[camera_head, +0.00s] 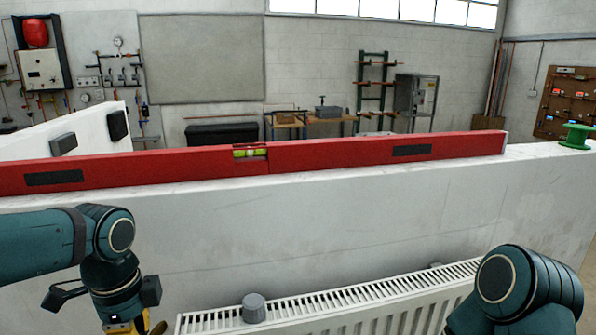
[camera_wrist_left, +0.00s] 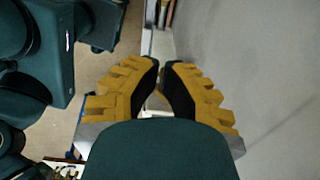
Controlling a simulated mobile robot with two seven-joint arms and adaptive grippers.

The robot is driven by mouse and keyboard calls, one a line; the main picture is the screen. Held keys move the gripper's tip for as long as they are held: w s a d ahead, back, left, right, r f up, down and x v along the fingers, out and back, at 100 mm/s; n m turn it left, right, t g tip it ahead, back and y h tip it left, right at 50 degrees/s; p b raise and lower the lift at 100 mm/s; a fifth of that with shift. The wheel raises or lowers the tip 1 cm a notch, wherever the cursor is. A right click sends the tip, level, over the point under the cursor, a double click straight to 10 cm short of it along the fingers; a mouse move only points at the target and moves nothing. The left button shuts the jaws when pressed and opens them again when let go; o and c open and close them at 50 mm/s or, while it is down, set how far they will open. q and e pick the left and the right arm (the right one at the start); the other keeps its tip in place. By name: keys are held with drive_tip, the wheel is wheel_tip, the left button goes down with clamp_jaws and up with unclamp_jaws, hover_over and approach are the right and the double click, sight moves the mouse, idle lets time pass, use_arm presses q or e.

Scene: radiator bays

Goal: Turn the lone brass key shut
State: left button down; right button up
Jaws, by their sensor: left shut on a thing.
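My left gripper (camera_head: 140,329) is at the bottom left of the head view, in front of the white wall and left of the radiator's end. A small brass-coloured piece (camera_head: 157,328) shows beside its yellow fingers, partly cut off by the frame edge; it looks like the brass key. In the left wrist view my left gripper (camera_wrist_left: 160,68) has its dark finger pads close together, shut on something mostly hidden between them. The key's angle cannot be told. My right arm shows at the bottom right of the head view, but its gripper is out of frame.
A white radiator (camera_head: 345,300) hangs low on the white wall (camera_head: 330,220). A long red spirit level (camera_head: 340,152) lies along the wall top, with a green spool (camera_head: 576,137) at the right.

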use_arm(q)
drive_tip(key=shift+w+d, duration=0.35)
drive_tip(key=shift+d, duration=0.15)
idle(1.4)
drive_tip(key=shift+w+a+r+p, duration=0.1)
drive_tip(key=shift+w+p, duration=0.1)
drive_tip(key=shift+p, duration=0.45)
drive_tip(key=shift+w+a+p, duration=0.1)
drive_tip(key=shift+w+p, duration=0.05)
drive_tip(key=shift+p, duration=0.2)
drive_tip(key=shift+w, duration=0.1)
drive_tip(key=shift+w+p, duration=0.25)
drive_tip(key=shift+p, duration=0.3)
